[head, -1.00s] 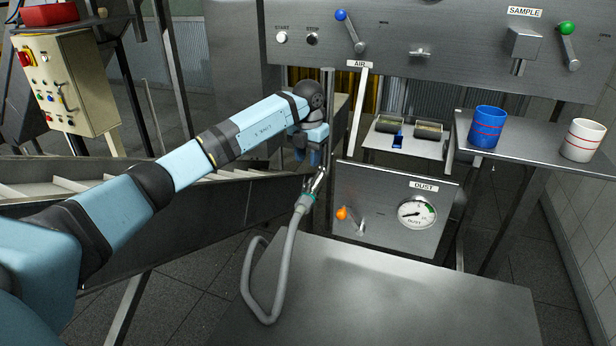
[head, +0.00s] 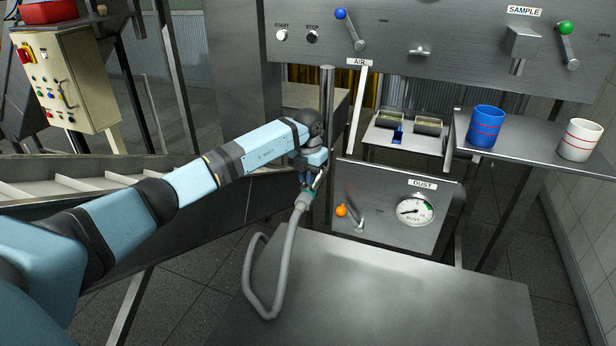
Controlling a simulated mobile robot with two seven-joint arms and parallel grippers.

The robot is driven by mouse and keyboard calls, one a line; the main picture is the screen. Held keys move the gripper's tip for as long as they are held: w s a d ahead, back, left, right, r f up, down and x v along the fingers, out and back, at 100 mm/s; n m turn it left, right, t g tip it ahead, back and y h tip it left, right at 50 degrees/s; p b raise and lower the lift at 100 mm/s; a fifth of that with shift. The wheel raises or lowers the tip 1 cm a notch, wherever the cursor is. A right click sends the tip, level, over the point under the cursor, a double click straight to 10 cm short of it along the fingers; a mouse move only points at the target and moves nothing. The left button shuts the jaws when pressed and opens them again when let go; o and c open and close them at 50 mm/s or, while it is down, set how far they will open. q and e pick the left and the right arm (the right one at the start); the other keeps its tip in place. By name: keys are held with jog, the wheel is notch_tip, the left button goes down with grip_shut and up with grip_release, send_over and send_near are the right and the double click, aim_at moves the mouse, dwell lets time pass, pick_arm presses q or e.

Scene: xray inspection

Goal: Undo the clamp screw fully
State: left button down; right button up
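I cannot make out a clamp screw for certain in the head view. My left gripper (head: 312,183) points down at the upper end of a grey hose (head: 289,250), by its teal collar and metal end piece. The fingers overlap the metal end piece, and I cannot tell whether they are touching or closed on it. The hose end leans on or beside an upright metal post (head: 327,110); the contact is hidden by my gripper. My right gripper is not in view.
A DUST panel with a gauge (head: 416,211) and an orange-tipped lever (head: 341,210) stands just right of the gripper. A bare steel table (head: 400,295) is in front. A blue cup (head: 486,127) and a white cup (head: 580,140) stand on the right shelf. Two trays (head: 428,126) sit behind.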

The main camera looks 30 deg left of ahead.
pick_arm(q)
jog(key=shift+n, duration=0.3)
jog(key=n, duration=0.4)
jog(key=shift+n, duration=0.4)
jog(key=n+p, duration=0.1)
jog(key=n, duration=0.5)
jog(key=shift+r, duration=0.1)
jog(key=n+p, duration=0.1)
jog(key=n, duration=0.3)
jog(key=shift+n, duration=0.3)
jog(key=shift+n+p, duration=0.5)
jog(key=shift+n, duration=1.4)
jog(key=c, duration=1.2)
grip_release()
jog(key=shift+c, duration=0.2)
